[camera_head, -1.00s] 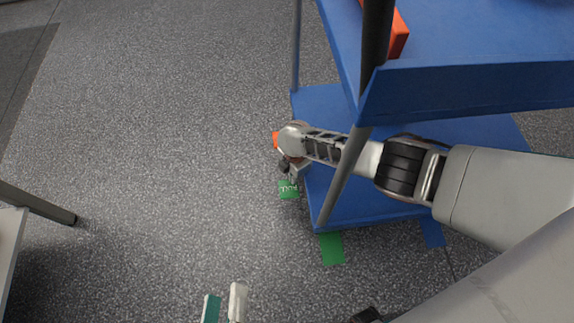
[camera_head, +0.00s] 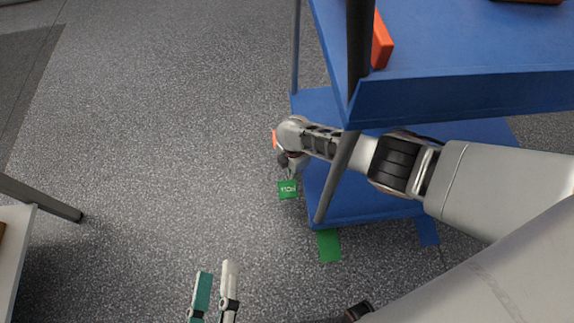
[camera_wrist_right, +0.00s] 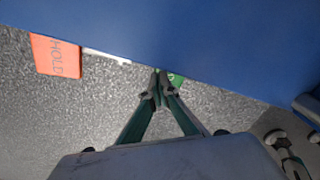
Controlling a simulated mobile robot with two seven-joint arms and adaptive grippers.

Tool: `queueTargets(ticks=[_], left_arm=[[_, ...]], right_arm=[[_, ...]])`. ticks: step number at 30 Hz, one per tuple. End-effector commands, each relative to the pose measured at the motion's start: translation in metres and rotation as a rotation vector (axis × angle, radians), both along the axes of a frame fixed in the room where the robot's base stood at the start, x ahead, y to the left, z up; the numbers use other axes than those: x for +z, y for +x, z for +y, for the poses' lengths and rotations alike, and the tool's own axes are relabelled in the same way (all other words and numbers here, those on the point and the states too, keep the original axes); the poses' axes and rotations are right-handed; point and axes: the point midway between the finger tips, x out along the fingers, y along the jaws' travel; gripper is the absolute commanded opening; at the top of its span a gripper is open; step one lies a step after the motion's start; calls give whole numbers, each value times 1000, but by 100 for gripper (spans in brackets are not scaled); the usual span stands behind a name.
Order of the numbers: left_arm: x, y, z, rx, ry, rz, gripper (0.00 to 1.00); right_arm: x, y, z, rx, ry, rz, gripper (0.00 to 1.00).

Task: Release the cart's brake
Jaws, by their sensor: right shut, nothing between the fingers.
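The blue cart (camera_head: 420,95) stands at the right in the head view, with a lower shelf (camera_head: 365,205). At its near left edge are an orange tag (camera_head: 275,139) and a green lettered tag (camera_head: 288,190). The orange tag reads HOLD in the right wrist view (camera_wrist_right: 56,55). A thin white bar (camera_wrist_right: 105,56) shows beside it; I cannot tell whether it is the brake lever. My right gripper (camera_head: 289,166) is low at this edge, between the tags. Its fingertips (camera_wrist_right: 161,86) are together and empty, before a green patch (camera_wrist_right: 176,79). My left gripper (camera_head: 216,270) is open and empty.
A cart post (camera_head: 342,165) stands in front of my right forearm. More green (camera_head: 328,245) and blue (camera_head: 427,231) patches lie by the cart. A table corner (camera_head: 15,240) is at left; the floor between is clear.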

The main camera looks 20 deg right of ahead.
Motion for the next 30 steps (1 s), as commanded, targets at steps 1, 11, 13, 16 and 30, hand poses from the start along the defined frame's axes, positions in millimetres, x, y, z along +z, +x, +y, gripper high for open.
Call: queueTargets(ticks=[1, 11, 13, 16, 30], left_arm=[[7, 3, 0, 0, -1, -15, 40], [29, 10, 0, 0, 0, -61, 40], [34, 11, 0, 0, 0, -70, 40], [38, 12, 0, 0, 0, -78, 40], [37, 12, 0, 0, 0, -77, 40]], right_arm=[[8, 3, 0, 0, 0, -6, 0], [29, 4, 0, 0, 1, -7, 0], [33, 4, 0, 0, 0, -6, 0], [35, 2, 0, 0, 1, -4, 0], [34, 0, 0, 0, 0, 0, 0]])
